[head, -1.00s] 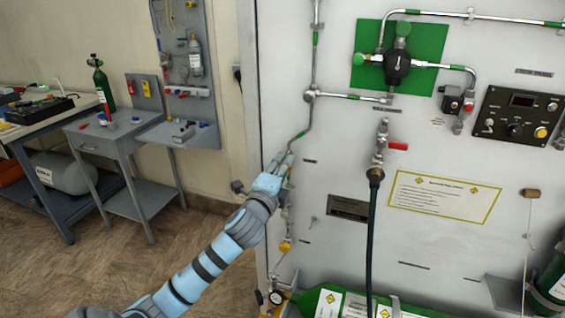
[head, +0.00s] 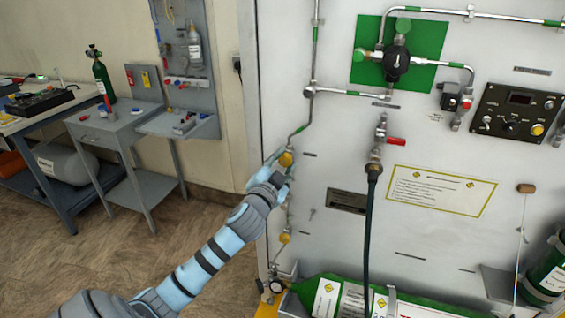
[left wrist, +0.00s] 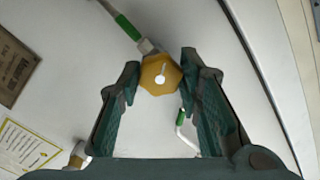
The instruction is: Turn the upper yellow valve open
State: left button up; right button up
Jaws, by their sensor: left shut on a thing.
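The upper yellow valve (head: 286,159) is on the thin pipe near the left edge of the white panel. In the left wrist view its yellow many-sided knob (left wrist: 152,82) shows a pale pin at its centre. My left gripper (head: 282,167) is at this valve, with a finger on each side of the knob in the left wrist view (left wrist: 160,83). It is shut on the knob. A lower yellow valve (head: 285,237) is on the same pipe line below, apart from the gripper. My right gripper is not in view.
A red-handled valve (head: 396,141) with a black hose (head: 367,230) is to the right. A green cylinder (head: 310,288) lies at the panel's foot. A dark placard (head: 346,200) is right of the gripper. Grey tables (head: 100,128) stand at the left; the floor between is clear.

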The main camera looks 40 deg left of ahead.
pick_arm(q)
jog(key=n, duration=0.5)
jog(key=shift+f+n, duration=0.2)
jog(key=shift+n, duration=0.1)
jog(key=n+b, duration=0.1)
jog(key=n, duration=0.4)
jog(key=shift+n, duration=0.3)
jog(key=o, duration=1.1)
jog(key=shift+r, duration=0.1)
jog(key=shift+o, duration=0.2)
jog(key=v, duration=1.2)
